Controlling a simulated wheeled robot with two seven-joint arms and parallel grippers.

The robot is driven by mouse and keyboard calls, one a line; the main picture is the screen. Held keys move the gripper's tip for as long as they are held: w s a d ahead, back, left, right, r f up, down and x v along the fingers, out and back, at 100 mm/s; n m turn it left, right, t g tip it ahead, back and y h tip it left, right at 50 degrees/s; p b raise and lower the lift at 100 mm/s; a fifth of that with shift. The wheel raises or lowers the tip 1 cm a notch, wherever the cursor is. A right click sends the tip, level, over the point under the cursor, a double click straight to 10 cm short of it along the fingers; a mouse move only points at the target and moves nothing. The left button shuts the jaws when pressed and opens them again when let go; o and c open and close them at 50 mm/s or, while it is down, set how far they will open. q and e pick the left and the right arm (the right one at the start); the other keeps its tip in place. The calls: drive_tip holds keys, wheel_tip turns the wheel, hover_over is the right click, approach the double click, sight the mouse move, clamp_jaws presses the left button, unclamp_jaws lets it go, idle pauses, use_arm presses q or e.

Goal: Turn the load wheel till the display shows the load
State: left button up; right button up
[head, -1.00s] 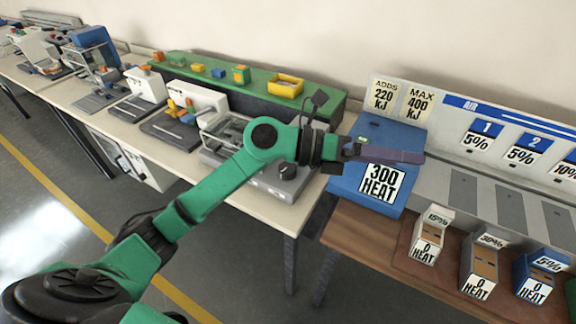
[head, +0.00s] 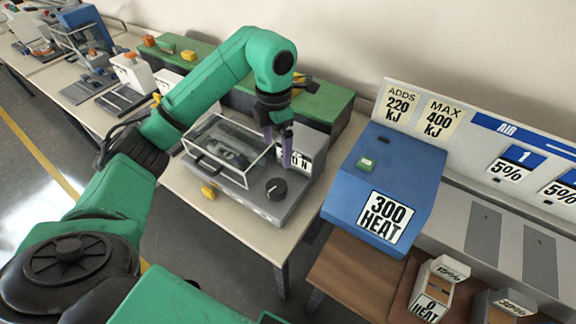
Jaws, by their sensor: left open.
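The load wheel, a dark round knob with a light mark (head: 276,189), sits on the front right corner of a grey machine (head: 228,189) with a clear cover. Behind the wheel is a white display (head: 299,161). Part of its text is hidden by my finger; "0 N" shows at its right end. My left gripper (head: 278,143) points down with purple fingers, open and empty. In the picture it is above the wheel and in front of the display, and I see no contact with the wheel. My right gripper is not in view.
A blue box marked "300 HEAT" (head: 345,200) stands right of the machine, across a gap between tables. A yellow part (head: 208,191) is at the machine's front. A green block (head: 320,103) stands behind. A clear cover (head: 222,145) rises left of the gripper.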

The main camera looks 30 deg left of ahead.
use_arm(q)
drive_tip(key=p, duration=0.2)
approach(276, 186)
drive_tip(key=shift+s+f, duration=0.3)
drive_tip(key=shift+s, duration=0.3)
drive_tip(key=f, duration=0.5)
drive_tip(key=shift+w+p, duration=0.4)
drive_tip(key=f, duration=0.3)
drive_tip(key=shift+w, duration=0.2)
drive_tip(key=shift+f, duration=0.3)
drive_tip(key=shift+s+f, duration=0.1)
drive_tip(key=shift+s, duration=0.05)
drive_tip(key=shift+c, duration=0.3)
drive_tip(key=c, duration=1.3)
drive_tip(key=shift+o, duration=0.2)
drive_tip(key=shift+w+a+f+m+b, duration=0.1)
drive_tip(key=shift+w+f+m+b, duration=0.2)
drive_tip(key=shift+b, duration=0.55)
drive_tip(key=shift+s+r+m+b, duration=0.1)
drive_tip(key=shift+s+m+b, duration=0.05)
drive_tip(key=shift+m+b, duration=0.3)
drive_tip(key=shift+r, duration=0.3)
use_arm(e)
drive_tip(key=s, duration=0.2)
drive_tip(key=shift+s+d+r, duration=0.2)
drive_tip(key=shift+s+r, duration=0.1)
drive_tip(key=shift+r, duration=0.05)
use_arm(q)
drive_tip(key=o, duration=1.3)
